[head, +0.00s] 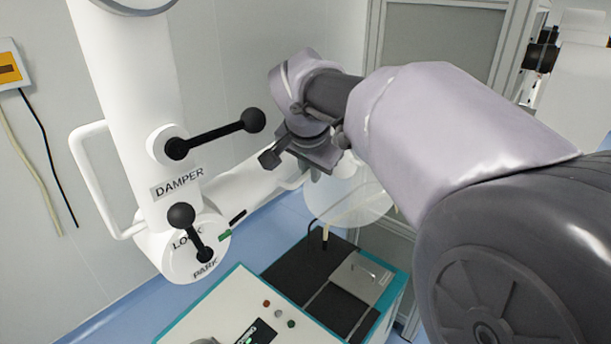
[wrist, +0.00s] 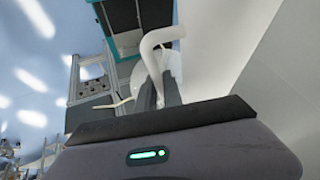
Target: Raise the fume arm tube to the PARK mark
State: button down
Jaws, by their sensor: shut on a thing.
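The white fume arm has an upright upper tube (head: 135,110) and a lower tube (head: 250,190) running right from a round joint to a clear hood (head: 345,205). The joint bears the words LOCK and PARK (head: 205,268), a black lock lever (head: 192,232) and a green mark (head: 225,237). A black pointer-like bar (head: 238,216) lies on the lower tube nearby, apart from PARK. My gripper (head: 297,178) is at the lower tube's far end, shut on its white handle (wrist: 158,60); the exact contact is partly hidden. The fingers (wrist: 152,97) show dark in the wrist view.
A black damper lever (head: 215,134) sticks out toward my gripper, above the lower tube. A white side handle (head: 90,175) is on the upper tube. A teal-edged machine (head: 240,305) with a dark top stands below. Cabinet panels (head: 440,45) stand behind.

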jog(key=shift+w+r, duration=0.1)
jog(key=shift+r, duration=0.2)
jog(key=c, duration=1.5)
grip_release()
jog(key=shift+f, duration=0.1)
